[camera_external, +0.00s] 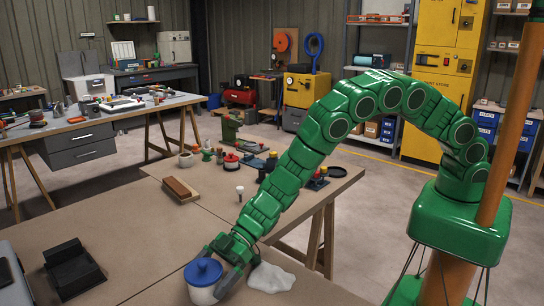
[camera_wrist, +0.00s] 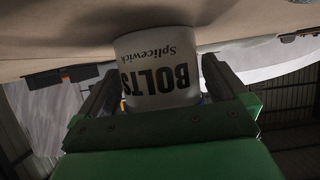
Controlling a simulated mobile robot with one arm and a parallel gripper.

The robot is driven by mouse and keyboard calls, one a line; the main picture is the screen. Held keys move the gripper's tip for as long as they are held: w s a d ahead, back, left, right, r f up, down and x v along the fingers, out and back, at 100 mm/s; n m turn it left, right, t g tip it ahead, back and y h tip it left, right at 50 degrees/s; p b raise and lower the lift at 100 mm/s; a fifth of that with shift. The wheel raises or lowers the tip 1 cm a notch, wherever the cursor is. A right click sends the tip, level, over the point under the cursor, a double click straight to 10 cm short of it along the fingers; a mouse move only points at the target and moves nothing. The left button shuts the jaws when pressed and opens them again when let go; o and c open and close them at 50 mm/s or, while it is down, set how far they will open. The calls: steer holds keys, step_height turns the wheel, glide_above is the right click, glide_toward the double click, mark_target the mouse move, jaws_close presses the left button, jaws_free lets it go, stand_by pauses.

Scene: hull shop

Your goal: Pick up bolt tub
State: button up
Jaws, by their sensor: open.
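The bolt tub (camera_external: 202,291) is a small white tub with a blue lid, standing on the brown worktable at the bottom of the external view. In the wrist view the white tub (camera_wrist: 160,85) appears upside down, with the words "BOLTS" and "Splicewick" on its side. My gripper (camera_external: 216,268) is low over the table, right at the tub, with its fingers reaching to either side of it. In the wrist view my gripper (camera_wrist: 158,70) is open, one finger left and one right of the tub. Whether the fingers touch it is unclear.
A black tray (camera_external: 74,270) is at the left. A wood-handled brush (camera_external: 180,189), a small white-topped item (camera_external: 240,190) and several pots stand farther back. The table between is mostly clear.

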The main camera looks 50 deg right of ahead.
steer(key=shift+c, duration=0.5)
steer(key=c, duration=1)
